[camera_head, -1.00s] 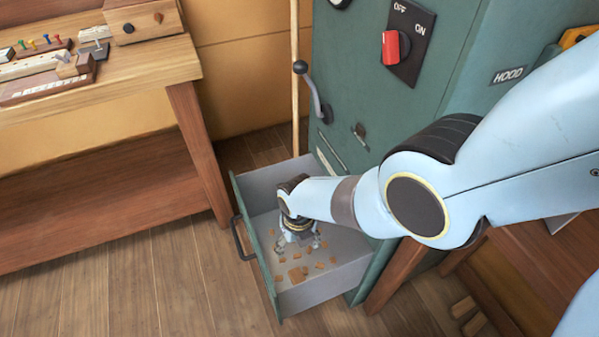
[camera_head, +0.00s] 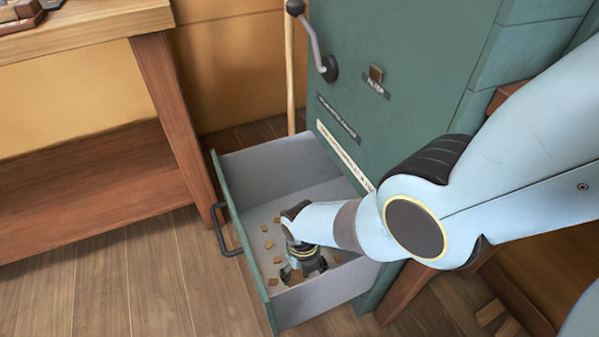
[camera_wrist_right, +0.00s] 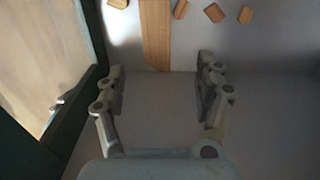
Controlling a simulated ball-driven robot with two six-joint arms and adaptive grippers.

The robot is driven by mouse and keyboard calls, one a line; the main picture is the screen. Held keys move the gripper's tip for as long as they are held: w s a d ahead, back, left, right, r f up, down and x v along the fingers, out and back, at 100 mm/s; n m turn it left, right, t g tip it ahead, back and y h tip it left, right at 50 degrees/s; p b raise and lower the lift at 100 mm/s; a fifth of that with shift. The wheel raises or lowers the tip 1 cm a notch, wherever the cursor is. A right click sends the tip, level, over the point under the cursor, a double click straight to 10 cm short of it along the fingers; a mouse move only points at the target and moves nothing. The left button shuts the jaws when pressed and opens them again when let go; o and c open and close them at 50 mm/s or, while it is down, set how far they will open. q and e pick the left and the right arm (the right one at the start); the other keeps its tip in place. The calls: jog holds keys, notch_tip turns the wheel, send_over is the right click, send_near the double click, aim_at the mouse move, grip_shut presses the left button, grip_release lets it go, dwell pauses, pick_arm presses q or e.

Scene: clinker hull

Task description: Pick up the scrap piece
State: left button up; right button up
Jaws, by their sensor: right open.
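The scrap piece is a long brown wooden strip (camera_wrist_right: 155,35) in the right wrist view, lying on the grey floor of the drawer (camera_head: 325,302). My right gripper (camera_head: 301,272) is inside the open drawer, pointing down. In the right wrist view its two fingers (camera_wrist_right: 160,85) are spread apart with nothing held. The strip lies ahead of the gap between them, its near end close to the fingertips. In the head view the gripper and forearm cover much of this spot. My left gripper is not in view.
Small wood chips (camera_head: 269,244) lie scattered in the drawer. The drawer's side walls and green front with its dark handle (camera_head: 222,232) surround the gripper closely. The green cabinet (camera_head: 400,80) stands behind. A wooden workbench (camera_head: 90,25) stands at left, with bare floor in front.

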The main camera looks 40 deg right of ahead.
jog(key=b, duration=0.3)
send_over(302, 280)
jog(key=s+a, duration=0.1)
jog(key=s, duration=0.1)
notch_tip(302, 280, down, 5)
jog(key=shift+w+a+r, duration=0.15)
jog(key=shift+r, duration=0.05)
jog(key=shift+w+f+b, duration=0.1)
jog(key=shift+f+b, duration=0.5)
jog(key=shift+b, duration=0.05)
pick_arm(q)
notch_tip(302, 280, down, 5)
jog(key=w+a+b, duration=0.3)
pick_arm(e)
jog(key=f, duration=0.2)
jog(key=shift+a+f, duration=0.2)
jog(key=shift+f, duration=0.2)
jog(key=shift+w+f+b, duration=0.1)
jog(key=shift+f+b, duration=0.4)
jog(key=shift+f, duration=0.35)
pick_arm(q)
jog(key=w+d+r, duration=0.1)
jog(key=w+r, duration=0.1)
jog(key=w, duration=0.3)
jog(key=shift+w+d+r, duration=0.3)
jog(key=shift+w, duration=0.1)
pick_arm(e)
jog(key=c, duration=1.3)
